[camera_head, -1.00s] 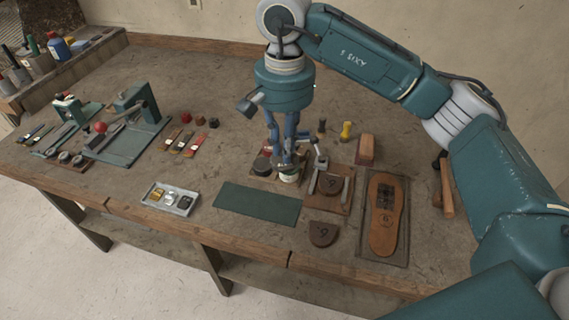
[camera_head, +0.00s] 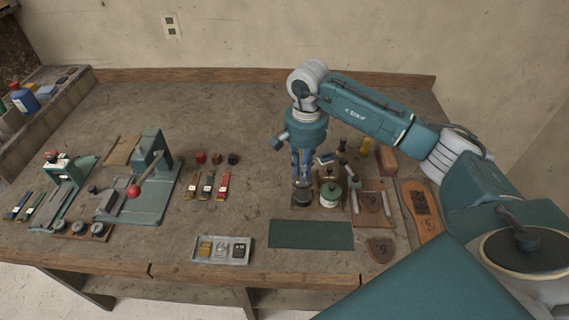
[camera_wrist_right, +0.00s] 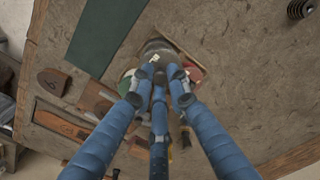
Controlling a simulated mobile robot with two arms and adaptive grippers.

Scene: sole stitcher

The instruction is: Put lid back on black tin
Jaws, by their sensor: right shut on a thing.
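The black tin (camera_head: 303,199) is a short dark cylinder on a small wooden board, left of a cream tin with a green top (camera_head: 331,194). My right gripper (camera_head: 303,181) points straight down right over the black tin. Its fingers are drawn close together on a small thing at their tips, which looks like the dark lid. In the right wrist view the fingertips (camera_wrist_right: 160,76) meet over a round dark grey shape (camera_wrist_right: 157,49). The fingers hide much of it, so I cannot tell whether lid and tin touch. My left gripper is not in view.
A green mat (camera_head: 311,234) lies in front of the tins. To the right are a wooden block with a handle (camera_head: 371,203), a leather piece (camera_head: 381,249) and a sole (camera_head: 426,211). A grey tray (camera_head: 222,250) lies front left. The back of the bench is clear.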

